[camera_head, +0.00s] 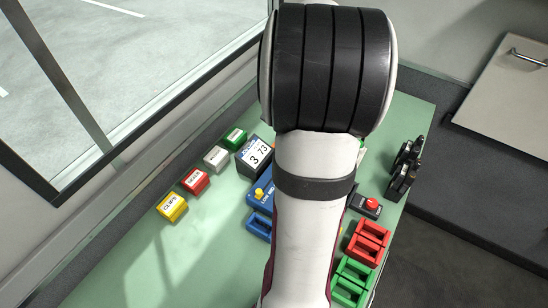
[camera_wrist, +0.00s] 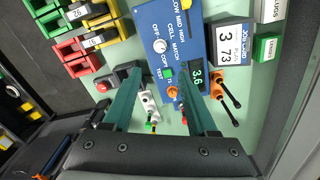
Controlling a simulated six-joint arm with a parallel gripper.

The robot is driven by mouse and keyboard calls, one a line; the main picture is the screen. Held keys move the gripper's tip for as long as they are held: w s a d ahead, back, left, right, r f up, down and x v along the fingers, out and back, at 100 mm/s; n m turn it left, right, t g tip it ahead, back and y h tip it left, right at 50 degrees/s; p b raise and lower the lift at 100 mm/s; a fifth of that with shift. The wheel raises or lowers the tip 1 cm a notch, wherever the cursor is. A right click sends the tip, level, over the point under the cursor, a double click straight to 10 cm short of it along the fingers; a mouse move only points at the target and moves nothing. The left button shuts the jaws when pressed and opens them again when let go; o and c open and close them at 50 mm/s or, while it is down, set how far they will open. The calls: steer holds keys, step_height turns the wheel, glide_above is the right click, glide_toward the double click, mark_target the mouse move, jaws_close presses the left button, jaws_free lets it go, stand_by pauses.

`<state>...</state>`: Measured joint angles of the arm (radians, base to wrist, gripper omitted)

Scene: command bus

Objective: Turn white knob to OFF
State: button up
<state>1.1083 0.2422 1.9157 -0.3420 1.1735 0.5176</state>
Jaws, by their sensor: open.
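The white knob (camera_wrist: 160,46) is on a blue panel (camera_wrist: 183,30) in the wrist view. Printed words stand around the knob, with OFF just beside it; which mark it points to is too small to tell. My gripper (camera_wrist: 160,70) is open, its two green fingers apart, one on each side of the area just below the knob. Nothing is held between them. Whether the fingertips touch the panel, I cannot tell. In the head view my arm hides the knob and the gripper; only the left part of the blue panel (camera_head: 260,192) shows.
Near the fingers are a green button (camera_wrist: 168,73), an orange knob (camera_wrist: 173,92) and a lit display (camera_wrist: 198,78). A red button box (camera_wrist: 104,84) sits left of the left finger. Red trays (camera_head: 368,242) and black handsets (camera_head: 405,168) stand on the bench.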

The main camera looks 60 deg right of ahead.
step_height(320, 180, down, 14)
steer(key=shift+s+a+r, duration=0.1)
steer(key=shift+s+r, duration=0.05)
steer(key=shift+r, duration=0.05)
steer(key=shift+c, duration=0.2)
jaws_close()
